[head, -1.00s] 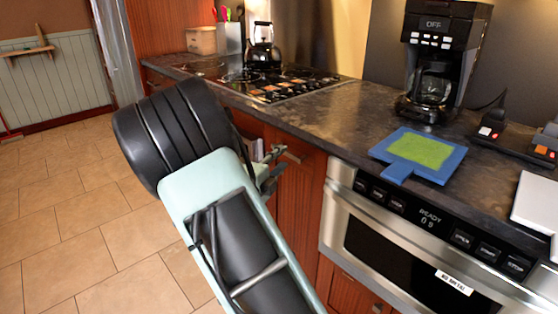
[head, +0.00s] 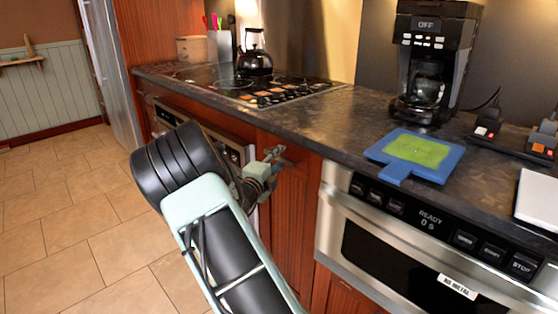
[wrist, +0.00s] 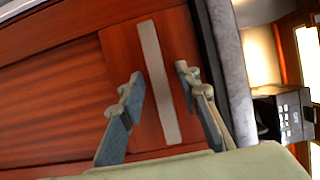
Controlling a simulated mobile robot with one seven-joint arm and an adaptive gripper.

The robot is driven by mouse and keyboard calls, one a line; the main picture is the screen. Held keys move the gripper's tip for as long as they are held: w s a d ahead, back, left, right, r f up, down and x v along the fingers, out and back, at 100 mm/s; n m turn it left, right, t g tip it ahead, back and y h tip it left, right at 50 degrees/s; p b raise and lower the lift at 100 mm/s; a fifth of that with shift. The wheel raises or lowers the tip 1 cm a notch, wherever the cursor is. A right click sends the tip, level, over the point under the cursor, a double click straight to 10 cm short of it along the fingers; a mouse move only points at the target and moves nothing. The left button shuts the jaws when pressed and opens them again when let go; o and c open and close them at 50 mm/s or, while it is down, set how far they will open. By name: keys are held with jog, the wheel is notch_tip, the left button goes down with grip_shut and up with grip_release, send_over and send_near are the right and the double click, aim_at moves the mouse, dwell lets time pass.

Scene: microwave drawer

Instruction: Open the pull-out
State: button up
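A red-brown wooden front (head: 296,196) with a small metal bar handle (head: 291,159) stands below the counter, between the oven and the microwave. It looks shut. My gripper (head: 272,163) is in front of this handle in the head view. In the wrist view, my gripper (wrist: 158,78) is open, with one finger on each side of the long grey handle (wrist: 162,105). Gaps show between the fingers and the bar; how far the tips reach past it is unclear. The steel microwave drawer (head: 335,228) on the right is shut, its panel reading "READY".
The dark countertop (head: 330,118) overhangs the front and lies close beside my gripper in the wrist view. On it are a coffee maker (head: 430,65), a blue board (head: 400,165) and a kettle (head: 254,62). The tiled floor (head: 70,215) at left is clear.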

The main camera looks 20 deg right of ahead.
jog(key=shift+w+d, duration=0.1)
jog(key=shift+c, duration=0.2)
grip_shut()
dwell(0.4)
